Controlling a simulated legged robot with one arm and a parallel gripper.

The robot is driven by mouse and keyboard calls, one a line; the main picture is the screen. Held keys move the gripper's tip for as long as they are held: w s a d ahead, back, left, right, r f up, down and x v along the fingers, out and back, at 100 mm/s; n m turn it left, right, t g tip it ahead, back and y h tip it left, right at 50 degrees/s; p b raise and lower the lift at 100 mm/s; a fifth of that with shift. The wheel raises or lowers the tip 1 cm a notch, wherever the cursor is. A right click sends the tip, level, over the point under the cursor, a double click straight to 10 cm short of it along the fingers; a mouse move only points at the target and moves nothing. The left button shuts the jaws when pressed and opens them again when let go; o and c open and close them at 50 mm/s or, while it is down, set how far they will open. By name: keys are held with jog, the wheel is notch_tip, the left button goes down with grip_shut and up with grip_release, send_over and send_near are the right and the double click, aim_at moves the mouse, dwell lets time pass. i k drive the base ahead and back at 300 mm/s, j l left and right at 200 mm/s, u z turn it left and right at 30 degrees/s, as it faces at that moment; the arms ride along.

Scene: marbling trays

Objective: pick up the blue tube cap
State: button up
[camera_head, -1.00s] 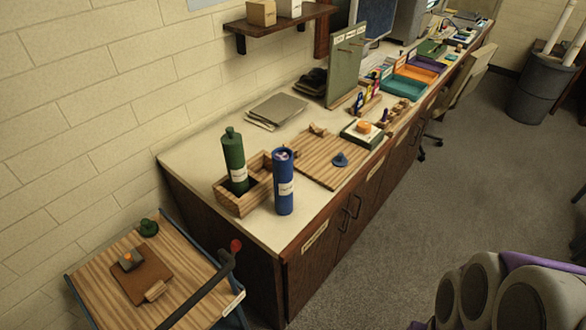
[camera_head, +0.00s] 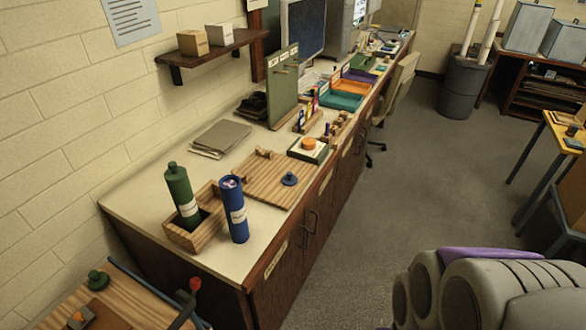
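The blue tube cap (camera_head: 289,179) is a small round disc with a knob. It lies on the right part of a wooden board (camera_head: 262,190) on the long counter. The open blue tube (camera_head: 234,209) stands upright on the counter, left of and nearer than the board, with something pale showing in its mouth. A green tube (camera_head: 182,196) with its cap on stands in a wooden holder (camera_head: 183,238) beside it. My gripper is not in view; only grey and purple rounded parts of my own body show at the lower right.
A cart (camera_head: 132,299) at the lower left carries a green cap (camera_head: 97,280). A small tray with an orange thing (camera_head: 309,144) sits past the board. Grey sheets (camera_head: 220,138) lie near the wall. Open floor (camera_head: 410,190) lies right of the counter; a chair (camera_head: 397,88) stands farther along.

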aim_at(288, 179)
jog(key=i+l+u, duration=0.25)
jog(key=i, duration=0.3)
jog(key=i+l+u, duration=0.25)
jog(key=i+l, duration=0.2)
jog(key=i, duration=0.1)
